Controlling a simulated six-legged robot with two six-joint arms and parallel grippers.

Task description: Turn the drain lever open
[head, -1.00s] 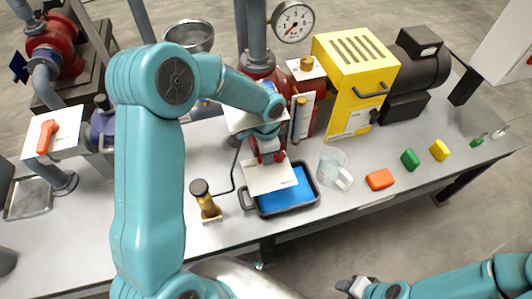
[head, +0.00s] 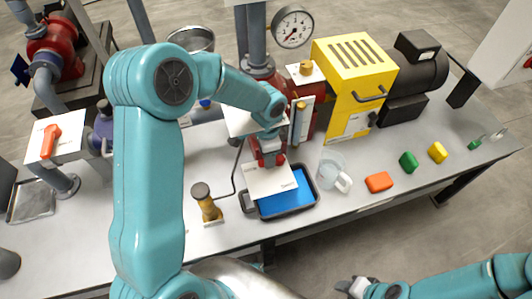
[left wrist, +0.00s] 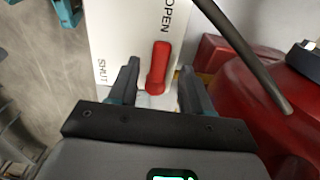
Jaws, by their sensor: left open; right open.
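The drain lever is a short red handle (left wrist: 158,68) on a white plate (left wrist: 117,40) marked OPEN and SHUT, seen in the left wrist view. It points up the picture, toward OPEN. My left gripper (left wrist: 157,78) is open, with one finger on each side of the lever; I cannot tell whether they touch it. In the head view my left gripper (head: 268,152) is low at the press front, above the blue-lined tray, and the lever is mostly hidden there. My right gripper (head: 355,287) is open and empty at the bottom edge, away from the bench.
The blue-lined tray (head: 308,202), a clear jug (head: 332,163) and a brass valve with a dark knob (head: 206,204) stand near the left gripper. An orange lever (head: 50,141) sits on another plate at left. Orange, green and yellow blocks (head: 378,182) lie at right.

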